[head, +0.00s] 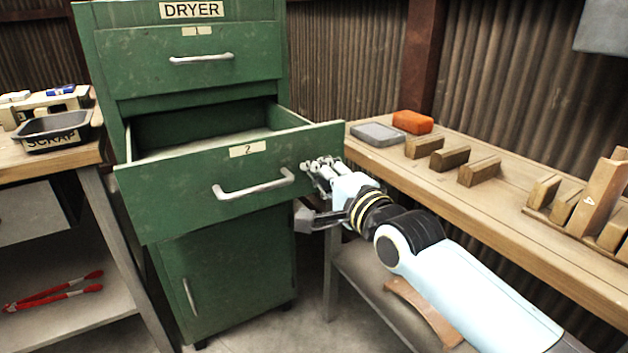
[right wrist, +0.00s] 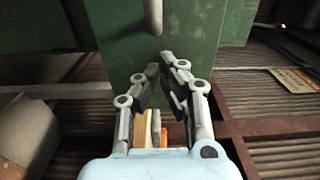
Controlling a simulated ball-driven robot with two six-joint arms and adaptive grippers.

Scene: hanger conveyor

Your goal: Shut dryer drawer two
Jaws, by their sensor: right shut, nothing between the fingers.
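The green dryer cabinet (head: 220,270) has drawer two (head: 160,203) pulled well out. Its label reads 2 and its front carries a grey bar handle (head: 253,187). The inside looks empty where it shows. My right gripper (head: 312,168) is shut and empty at the right end of the drawer front, to the right of the handle. I cannot tell if it touches the panel. In the right wrist view the fingertips (right wrist: 161,68) point at the green drawer front (right wrist: 122,62), with the handle (right wrist: 153,15) beyond them. My left gripper is not in view.
Drawer one (head: 130,65) above is shut. A wooden bench (head: 480,200) with several wooden blocks, a grey block (head: 377,134) and an orange block (head: 412,122) stands close on the right. A scrap tray (head: 50,131) sits on the left bench. Red-handled tongs (head: 60,295) lie on the shelf below.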

